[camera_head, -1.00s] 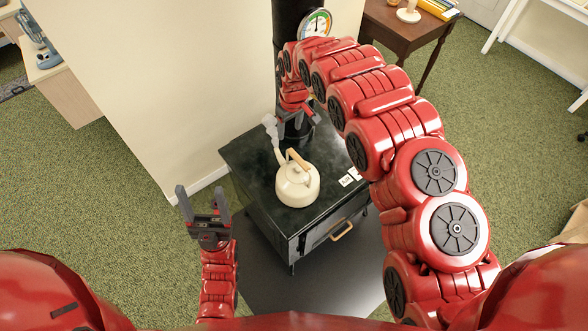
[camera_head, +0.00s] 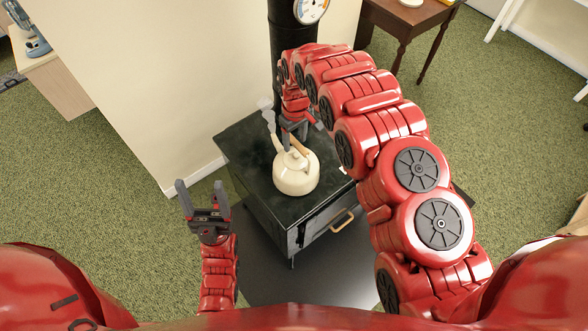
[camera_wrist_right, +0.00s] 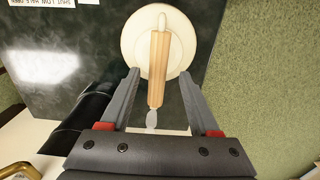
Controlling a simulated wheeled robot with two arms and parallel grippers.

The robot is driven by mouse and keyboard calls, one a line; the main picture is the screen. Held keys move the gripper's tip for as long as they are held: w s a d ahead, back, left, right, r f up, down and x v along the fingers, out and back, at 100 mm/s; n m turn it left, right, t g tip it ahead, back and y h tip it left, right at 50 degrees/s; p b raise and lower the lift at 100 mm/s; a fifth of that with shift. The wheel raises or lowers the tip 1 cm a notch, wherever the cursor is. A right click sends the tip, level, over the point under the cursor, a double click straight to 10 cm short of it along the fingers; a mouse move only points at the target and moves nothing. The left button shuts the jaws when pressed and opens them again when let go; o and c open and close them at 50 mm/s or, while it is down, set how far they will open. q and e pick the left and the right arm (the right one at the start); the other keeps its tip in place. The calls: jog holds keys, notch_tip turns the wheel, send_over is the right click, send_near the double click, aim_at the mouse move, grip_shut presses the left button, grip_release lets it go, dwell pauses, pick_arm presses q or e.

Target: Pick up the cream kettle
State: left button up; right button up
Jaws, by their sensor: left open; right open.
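The cream kettle (camera_head: 296,175) stands upright on top of the black stove (camera_head: 245,150), its wooden handle arching over the lid. In the right wrist view the kettle (camera_wrist_right: 141,44) lies ahead of the fingers, with its wooden handle (camera_wrist_right: 158,70) running lengthwise between them. My right gripper (camera_head: 290,138) is open, close above and behind the kettle; in its wrist view the open fingers (camera_wrist_right: 157,82) straddle the handle's near end without visibly closing on it. My left gripper (camera_head: 203,188) is open and empty, left of the stove and away from the kettle.
A black stovepipe (camera_head: 283,60) with a round gauge (camera_head: 311,8) rises behind the stove. A cream wall (camera_head: 170,80) stands to the left. A wooden side table (camera_head: 408,25) is at the back right. Green carpet (camera_head: 110,210) is clear left of the stove.

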aim_at(296, 159)
jog(key=shift+f+p, duration=0.3)
jog(key=shift+p, duration=0.1)
notch_tip(296, 159, down, 4)
jog(key=shift+s+d+r+p, duration=0.1)
jog(key=shift+d+r+p, duration=0.05)
jog(key=shift+p, duration=0.8)
jog(key=shift+f, duration=0.5)
jog(key=shift+f, duration=0.25)
jog(key=shift+c, duration=0.3)
grip_shut()
dwell(0.4)
